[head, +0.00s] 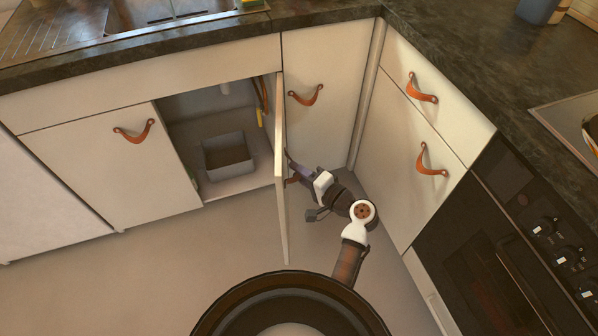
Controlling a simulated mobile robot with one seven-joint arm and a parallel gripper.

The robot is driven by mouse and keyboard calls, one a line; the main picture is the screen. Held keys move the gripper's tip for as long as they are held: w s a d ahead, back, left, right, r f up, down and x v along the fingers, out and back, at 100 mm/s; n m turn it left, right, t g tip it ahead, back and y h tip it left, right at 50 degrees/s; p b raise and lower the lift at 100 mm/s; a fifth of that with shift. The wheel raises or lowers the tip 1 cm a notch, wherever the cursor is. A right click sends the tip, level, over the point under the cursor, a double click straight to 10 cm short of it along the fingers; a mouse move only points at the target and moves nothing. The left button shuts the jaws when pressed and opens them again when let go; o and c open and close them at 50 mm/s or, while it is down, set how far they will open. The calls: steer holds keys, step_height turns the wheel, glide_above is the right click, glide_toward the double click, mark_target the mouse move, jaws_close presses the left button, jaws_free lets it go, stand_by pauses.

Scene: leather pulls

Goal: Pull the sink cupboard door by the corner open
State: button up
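The sink cupboard door by the corner (280,160) stands swung far out from the cabinet front and shows almost edge-on. Its cupboard opening (215,120) is exposed on the left of it. My gripper (291,166) is at the right side of the door, close to its outer face. A small brown bit by the fingers may be the door's leather pull, mostly hidden. I cannot tell whether the fingers are open, shut or touching the door.
A grey bin (228,157) stands inside the cupboard. The left cupboard door (105,160), corner panel (325,65) and right-hand drawers (425,130) are shut. The oven (500,250) is at lower right. Floor (130,285) to the left is clear.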

steer(key=b+v, duration=0.1)
steer(key=v, duration=1.2)
steer(key=shift+d, duration=0.1)
